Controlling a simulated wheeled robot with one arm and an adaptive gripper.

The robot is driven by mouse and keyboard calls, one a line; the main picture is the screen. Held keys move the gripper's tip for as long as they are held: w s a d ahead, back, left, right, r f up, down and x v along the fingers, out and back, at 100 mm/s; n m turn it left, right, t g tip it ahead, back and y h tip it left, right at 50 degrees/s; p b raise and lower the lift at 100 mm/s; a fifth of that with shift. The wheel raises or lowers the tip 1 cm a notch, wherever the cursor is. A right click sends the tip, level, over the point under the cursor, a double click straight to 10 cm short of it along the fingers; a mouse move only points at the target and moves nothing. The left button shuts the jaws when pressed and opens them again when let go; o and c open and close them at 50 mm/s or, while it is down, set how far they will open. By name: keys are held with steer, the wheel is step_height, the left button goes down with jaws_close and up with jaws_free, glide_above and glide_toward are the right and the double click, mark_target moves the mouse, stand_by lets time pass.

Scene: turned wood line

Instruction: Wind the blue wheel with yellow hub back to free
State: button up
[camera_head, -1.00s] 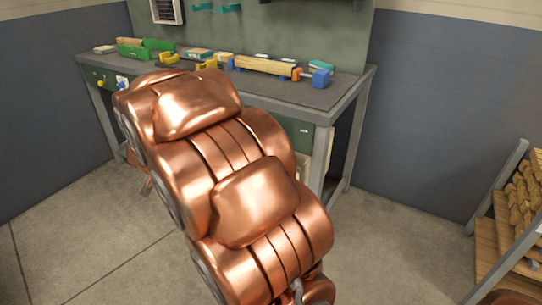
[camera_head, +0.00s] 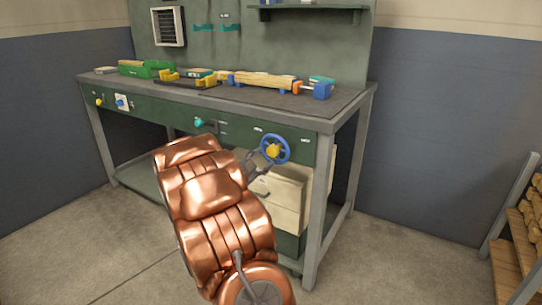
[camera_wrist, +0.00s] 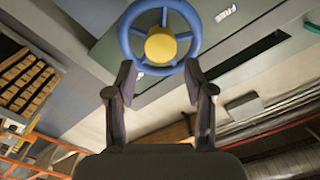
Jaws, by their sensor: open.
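The blue wheel (camera_head: 275,149) with a yellow hub (camera_head: 271,151) is on the green front of the workbench, near its right end. In the wrist view the blue wheel (camera_wrist: 137,50) fills the top middle, with its yellow hub (camera_wrist: 160,45) facing me. My gripper (camera_head: 264,158) is just left of and below the wheel in the head view. In the wrist view my gripper (camera_wrist: 159,80) is open, its two fingertips apart at the lower rim. Nothing is between the fingers below the rim. I cannot tell whether the fingers touch the rim.
A teal knob (camera_head: 198,122), a blue knob (camera_head: 120,104) and a yellow knob (camera_head: 98,102) are further left on the bench front. Wooden turned stock (camera_head: 262,80) lies on the bench top. A pale cabinet (camera_head: 285,195) stands below the wheel. A rack of wood (camera_head: 530,215) is at the right.

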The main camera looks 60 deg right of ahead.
mark_target(271, 152)
steer(key=shift+w+d+b, duration=0.15)
steer(key=shift+d+b, duration=0.25)
steer(key=shift+d, duration=2.65)
steer(key=c, duration=0.9)
steer(key=shift+o, duration=0.2)
steer(key=shift+n+p, duration=0.3)
steer(key=shift+p, duration=0.2)
